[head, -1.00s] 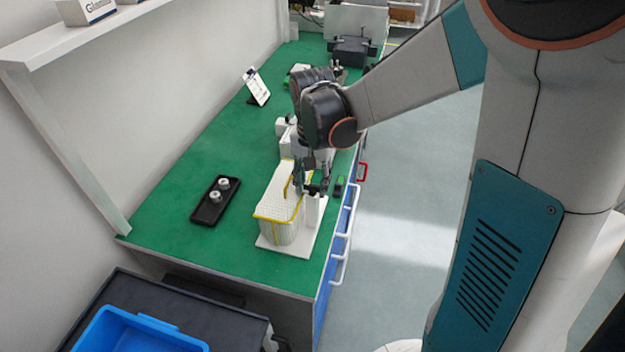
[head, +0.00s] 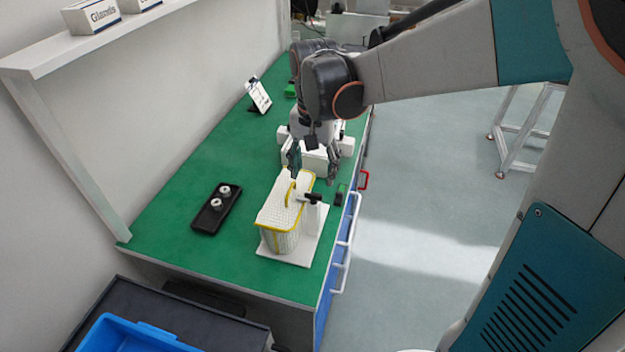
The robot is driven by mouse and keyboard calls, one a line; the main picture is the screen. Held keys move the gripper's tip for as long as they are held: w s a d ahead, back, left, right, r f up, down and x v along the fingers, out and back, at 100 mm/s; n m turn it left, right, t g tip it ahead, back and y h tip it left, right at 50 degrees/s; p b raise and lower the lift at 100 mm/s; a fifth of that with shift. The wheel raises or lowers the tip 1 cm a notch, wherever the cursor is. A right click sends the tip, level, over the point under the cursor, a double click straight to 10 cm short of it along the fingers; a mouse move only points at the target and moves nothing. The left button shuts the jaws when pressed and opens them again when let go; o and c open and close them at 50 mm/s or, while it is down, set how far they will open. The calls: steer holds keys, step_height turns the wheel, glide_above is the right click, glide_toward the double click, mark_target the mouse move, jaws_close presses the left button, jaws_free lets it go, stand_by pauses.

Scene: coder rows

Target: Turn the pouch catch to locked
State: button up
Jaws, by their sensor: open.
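The pouch (head: 283,208) is a white gridded body with yellow edging, standing on a white base plate (head: 303,253) near the front of the green bench. A white post with a black lever (head: 312,197), which looks like the catch, stands at its right side. The lever lies roughly level, pointing across toward the pouch's yellow strap (head: 290,193). My gripper (head: 312,180) is open and empty, its fingers pointing down just behind the pouch and lever. I cannot tell the exact gap, and no contact is clear.
A black tray with two white round parts (head: 205,219) lies left of the pouch. A white device (head: 342,143) stands behind my gripper. A phone-like display (head: 259,95) stands farther back. The bench's left middle is clear.

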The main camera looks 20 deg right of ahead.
step_height(320, 180, up, 5)
steer(key=shift+s, duration=0.1)
stand_by(0.4)
steer(key=s+f+n+t+b, duration=0.1)
steer(key=s+n+t, duration=0.6)
steer(key=s, duration=0.8)
steer(key=shift+f, duration=0.25)
stand_by(0.4)
